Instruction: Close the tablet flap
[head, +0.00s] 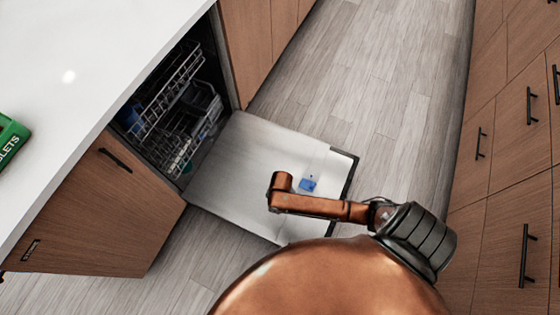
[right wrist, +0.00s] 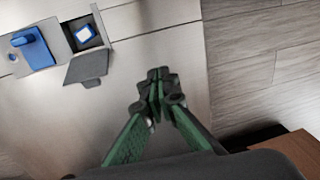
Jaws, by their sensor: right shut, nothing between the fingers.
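The tablet flap (right wrist: 87,68) is a small grey panel that stands open beside its compartment in the right wrist view. A blue and white tablet (right wrist: 85,33) lies in the dark compartment. The dispenser is on the inner face of the lowered dishwasher door (head: 240,165); in the head view only a small blue part (head: 307,184) of it shows clearly. My right gripper (right wrist: 158,78) is shut and empty, to the right of the flap and apart from it in the picture. I cannot make out its fingers in the head view. My left gripper is not in view.
Dishwasher racks (head: 175,110) are inside the opening. A blue cap-like part (right wrist: 33,48) sits left of the compartment. A green tablets box (head: 10,138) stands on the white counter (head: 80,60). Wooden drawers (head: 510,140) line the right side, with free floor (head: 350,70) between.

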